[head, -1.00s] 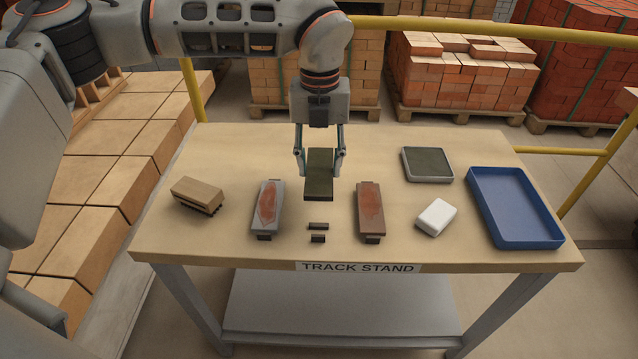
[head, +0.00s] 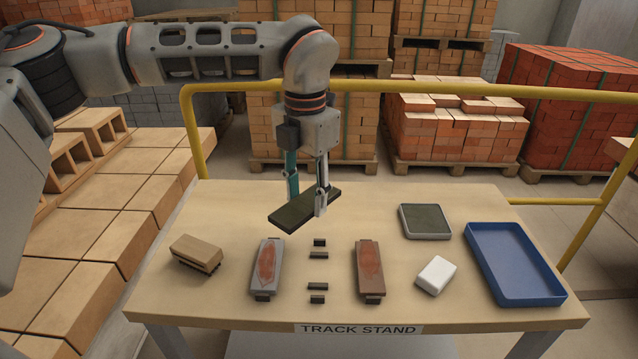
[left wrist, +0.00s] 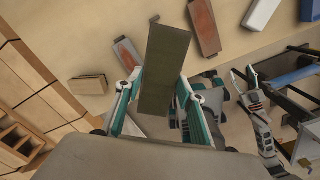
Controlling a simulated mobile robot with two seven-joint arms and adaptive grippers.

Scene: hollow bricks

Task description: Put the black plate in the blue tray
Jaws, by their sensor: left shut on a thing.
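The black plate (head: 304,208) is a flat, dark greenish-black slab, held above the back middle of the table. My left gripper (head: 307,194) is shut on it, and the plate slants from lower left to upper right. In the left wrist view the plate (left wrist: 165,70) juts out from between the fingers. The blue tray (head: 484,233) lies empty at the table's right end, well to the right of the plate. In the left wrist view, what looks like my right gripper (left wrist: 244,74) shows at the right; its jaw state is unclear.
A grey-rimmed tray with a dark green inside (head: 425,221) and a white block (head: 436,275) lie left of the blue tray. A grey block (head: 266,268), brown block (head: 369,270), small black pieces (head: 318,286) and tan brush-like block (head: 196,253) lie on the table (head: 220,210).

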